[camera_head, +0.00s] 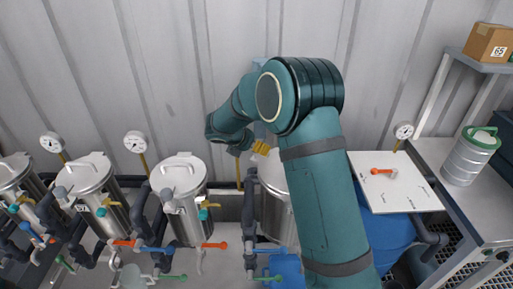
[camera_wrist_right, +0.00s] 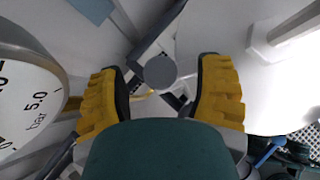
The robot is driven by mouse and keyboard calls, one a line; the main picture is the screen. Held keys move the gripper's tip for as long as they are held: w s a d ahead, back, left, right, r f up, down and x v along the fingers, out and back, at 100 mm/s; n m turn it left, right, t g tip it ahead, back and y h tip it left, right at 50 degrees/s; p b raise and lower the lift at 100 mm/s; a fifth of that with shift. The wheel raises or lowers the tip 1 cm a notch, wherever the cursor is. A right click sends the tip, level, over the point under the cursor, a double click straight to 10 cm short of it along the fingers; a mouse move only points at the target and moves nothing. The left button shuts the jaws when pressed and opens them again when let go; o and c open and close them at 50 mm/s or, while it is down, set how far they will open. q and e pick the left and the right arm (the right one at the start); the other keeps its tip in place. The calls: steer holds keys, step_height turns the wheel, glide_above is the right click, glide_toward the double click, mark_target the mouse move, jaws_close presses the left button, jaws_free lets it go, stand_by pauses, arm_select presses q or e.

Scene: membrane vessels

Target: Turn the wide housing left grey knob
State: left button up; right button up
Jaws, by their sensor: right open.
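A wide metal housing (camera_head: 275,208) stands in the middle of the head view, largely hidden behind my right arm. My right gripper (camera_head: 261,148) is at its upper part. In the right wrist view, the yellow fingers are open, one on each side of a round grey knob (camera_wrist_right: 160,72). A gap shows between the knob and each finger, and the knob is not gripped. I cannot tell how deep the fingers reach around it. The knob is not clear in the head view. My left gripper is not in view.
A pressure gauge (camera_wrist_right: 28,100) is close to the left finger in the wrist view. A steel table (camera_head: 448,190) with a green-topped canister (camera_head: 466,158) is at right.

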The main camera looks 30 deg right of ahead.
steer(key=shift+w+d+f, duration=0.15)
steer(key=shift+d+f, duration=0.35)
jaws_close()
steer(key=shift+n, duration=0.3)
steer(key=shift+n+t+y+b, duration=0.5)
steer(key=shift+n+t, duration=0.6)
steer(key=shift+n, duration=0.1)
steer(key=n+t+y+b, duration=0.2)
steer(key=n, duration=0.2)
steer(key=shift+f, duration=0.1)
steer(key=n+t+y, duration=0.1)
steer(key=n+y, duration=0.1)
steer(key=shift+n, duration=0.4)
steer(key=shift+n+t+y+b, duration=0.35)
steer(key=shift+n+y, duration=0.25)
steer(key=shift+n, duration=0.3)
steer(key=shift+n+y, duration=0.3)
